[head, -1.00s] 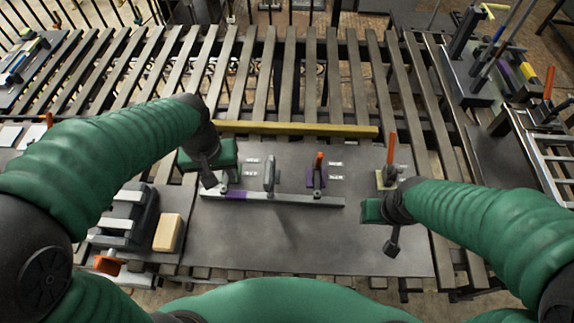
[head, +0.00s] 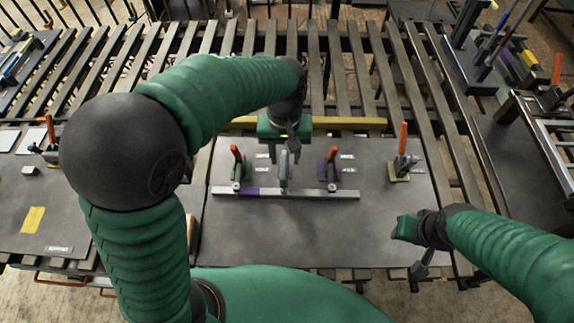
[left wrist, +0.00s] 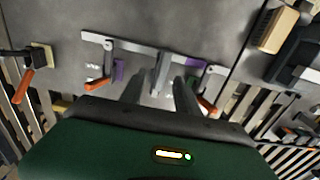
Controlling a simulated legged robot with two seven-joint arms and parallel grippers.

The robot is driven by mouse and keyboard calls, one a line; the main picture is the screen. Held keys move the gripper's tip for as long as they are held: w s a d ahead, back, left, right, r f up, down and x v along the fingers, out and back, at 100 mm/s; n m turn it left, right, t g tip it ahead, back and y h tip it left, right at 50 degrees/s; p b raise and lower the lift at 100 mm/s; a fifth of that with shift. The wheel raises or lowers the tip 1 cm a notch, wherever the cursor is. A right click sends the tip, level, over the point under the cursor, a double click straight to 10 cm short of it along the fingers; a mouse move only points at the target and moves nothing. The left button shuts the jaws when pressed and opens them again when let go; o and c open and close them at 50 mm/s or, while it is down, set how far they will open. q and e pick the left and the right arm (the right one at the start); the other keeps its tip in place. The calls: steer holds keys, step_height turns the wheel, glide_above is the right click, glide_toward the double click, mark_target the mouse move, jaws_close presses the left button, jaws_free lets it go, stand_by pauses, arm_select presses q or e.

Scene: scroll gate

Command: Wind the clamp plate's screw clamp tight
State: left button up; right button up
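The clamp plate is a dark grey sheet (head: 330,235) on the slatted table. A pale metal bar (head: 310,194) with a purple section lies across it. The grey upright screw clamp (head: 284,177) stands at the middle of the bar; it also shows in the left wrist view (left wrist: 161,75). My left gripper (head: 284,158) is over the screw clamp. In the left wrist view its two fingers (left wrist: 162,93) are apart, with the clamp showing between them; contact cannot be told. My right gripper (head: 417,255) hangs over the plate's right side, away from the clamps; its fingers are unclear.
Orange-handled toggle clamps flank the screw clamp: a green one (head: 240,168) left, a purple one (head: 329,168) right. Another stands on a beige base (head: 399,178) farther right. A yellow bar (head: 345,123) runs behind the plate. The plate's front area is clear.

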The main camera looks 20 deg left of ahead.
mark_target(283, 166)
arm_select(q)
steer(key=f, duration=0.1)
steer(key=a+f, duration=0.1)
steer(key=f, duration=0.3)
steer(key=shift+a+f, duration=0.1)
steer(key=shift+a, duration=0.15)
steer(key=shift+f, duration=0.25)
steer(key=shift+d, duration=0.85)
steer(key=shift+c, duration=2.3)
steer(key=shift+a, duration=0.5)
jaws_close()
